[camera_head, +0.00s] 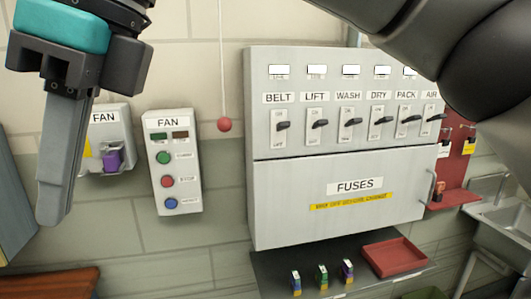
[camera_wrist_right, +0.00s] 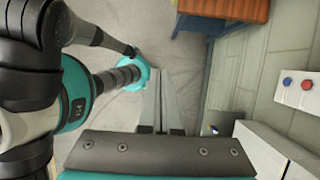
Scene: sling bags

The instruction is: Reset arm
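A large dark arm link of mine fills the upper right corner of the head view. Black and teal arm parts of mine also fill the left of the wrist view.
A fan switch box (camera_head: 107,140) and a fan button box (camera_head: 174,165) are just right of the gripper. A red ball (camera_head: 224,125) hangs on a cord. The fuse cabinet (camera_head: 290,215) is shut above a shelf with several fuses and a red tray (camera_head: 394,257). A sink (camera_head: 507,220) stands right.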

